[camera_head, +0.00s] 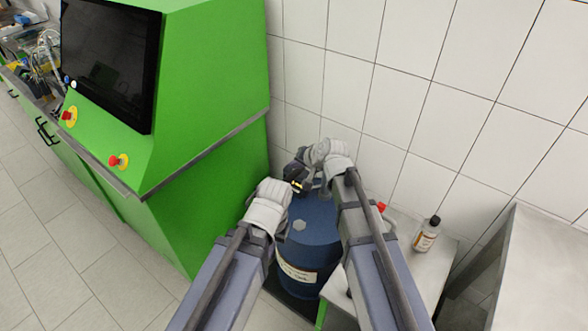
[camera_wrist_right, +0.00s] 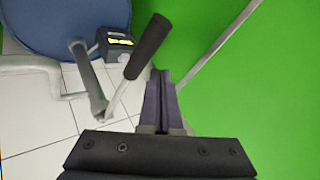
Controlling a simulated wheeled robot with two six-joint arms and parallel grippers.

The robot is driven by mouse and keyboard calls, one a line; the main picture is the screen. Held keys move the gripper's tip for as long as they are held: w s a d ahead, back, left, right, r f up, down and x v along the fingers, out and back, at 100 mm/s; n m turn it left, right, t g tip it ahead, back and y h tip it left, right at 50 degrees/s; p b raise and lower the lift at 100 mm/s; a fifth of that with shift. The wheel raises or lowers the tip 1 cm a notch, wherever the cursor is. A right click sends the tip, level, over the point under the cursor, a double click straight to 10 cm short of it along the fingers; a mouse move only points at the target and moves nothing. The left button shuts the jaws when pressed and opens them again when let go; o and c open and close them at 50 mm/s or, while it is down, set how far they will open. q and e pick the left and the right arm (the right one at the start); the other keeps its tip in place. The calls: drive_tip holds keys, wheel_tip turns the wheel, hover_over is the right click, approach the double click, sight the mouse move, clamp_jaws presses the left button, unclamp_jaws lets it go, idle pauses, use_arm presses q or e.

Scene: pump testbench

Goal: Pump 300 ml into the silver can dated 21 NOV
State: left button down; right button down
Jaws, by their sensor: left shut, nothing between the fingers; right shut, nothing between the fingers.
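A blue drum (camera_head: 308,232) with a pale label stands between the green bench and a small table; its blue top also shows in the right wrist view (camera_wrist_right: 75,22). A pump lever with a black handle (camera_wrist_right: 148,46) and a dark box with a lit yellow display (camera_wrist_right: 119,42) are at the drum. My right gripper (camera_wrist_right: 160,85) is shut and empty, just beside the black handle and apart from it in the picture. My left gripper (camera_head: 285,186) is shut near the drum top, its fingertips hard to make out. I see no silver can or 21 NOV date.
The green bench (camera_head: 215,120) with a dark screen (camera_head: 110,60) and red buttons is at left. A small pale table (camera_head: 440,262) right of the drum holds a black-capped bottle (camera_head: 428,234) and something red-capped (camera_head: 381,207). A tiled wall is behind; floor at left is clear.

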drive_tip(key=shift+r, duration=0.1)
drive_tip(key=r+p, duration=0.5)
drive_tip(key=shift+w+d, duration=0.15)
drive_tip(key=shift+w, duration=0.05)
drive_tip(key=shift+f, duration=0.1)
idle(0.8)
drive_tip(key=s+d+f+n+g+h, duration=0.1)
drive_tip(key=s+f+n+g+h, duration=0.1)
drive_tip(key=s, duration=0.7)
drive_tip(key=s+d+f+n+g+h+b, duration=0.1)
drive_tip(key=s+d+f+n+g+h, duration=0.1)
drive_tip(key=s, duration=0.6)
drive_tip(key=s+d+f+n+g+h, duration=0.1)
drive_tip(key=s+f+n+g+h, duration=0.1)
drive_tip(key=s, duration=0.7)
drive_tip(key=shift+s+d+f+n+g+b, duration=0.25)
drive_tip(key=shift+s+f+n+g+b, duration=0.1)
drive_tip(key=shift+f+n+g, duration=0.4)
